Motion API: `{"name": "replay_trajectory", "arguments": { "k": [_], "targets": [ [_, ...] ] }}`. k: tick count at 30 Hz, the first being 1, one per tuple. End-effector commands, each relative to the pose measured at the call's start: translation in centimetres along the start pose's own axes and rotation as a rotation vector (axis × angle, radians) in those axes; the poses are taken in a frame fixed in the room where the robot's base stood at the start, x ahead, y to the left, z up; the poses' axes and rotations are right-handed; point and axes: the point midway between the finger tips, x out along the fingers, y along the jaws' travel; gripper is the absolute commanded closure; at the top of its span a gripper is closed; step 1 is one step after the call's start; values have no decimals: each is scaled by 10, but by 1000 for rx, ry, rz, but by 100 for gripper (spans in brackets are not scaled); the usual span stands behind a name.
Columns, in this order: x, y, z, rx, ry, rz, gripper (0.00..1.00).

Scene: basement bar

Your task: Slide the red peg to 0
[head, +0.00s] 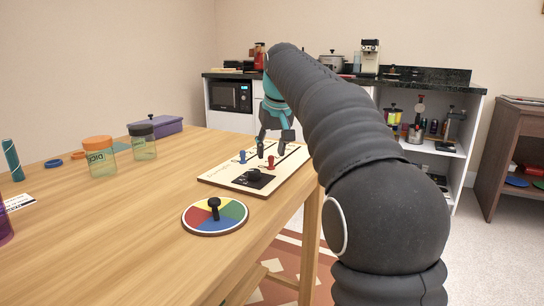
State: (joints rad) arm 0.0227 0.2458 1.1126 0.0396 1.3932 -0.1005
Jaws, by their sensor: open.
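The red peg (271,162) stands upright on a pale board (227,177) on the wooden table, in one of the board's dark slots. A blue peg (242,157) stands to its left on the same board. The number marks are too small to read. My gripper (273,149) points down over the board, open, with its fingers near the red peg and behind it in this view. I cannot tell whether a finger touches the peg.
A coloured disc (229,222) with a black handle lies nearer on the table (120,233). Jars (99,160) and a purple box (160,126) stand at left.

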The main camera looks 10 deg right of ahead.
Motion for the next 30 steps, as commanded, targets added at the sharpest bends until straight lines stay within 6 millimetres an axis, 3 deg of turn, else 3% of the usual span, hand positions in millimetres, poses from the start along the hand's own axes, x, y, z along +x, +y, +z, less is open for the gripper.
{"name": "replay_trajectory", "arguments": {
  "k": [6,12,18,30],
  "targets": [
    [-46,-1,0,0,4,0,56],
    [-75,-1,0,-1,1,-1,56],
    [-86,-1,0,-1,0,-1,56],
    [-89,-2,3,-1,0,-1,56]
  ]
}}
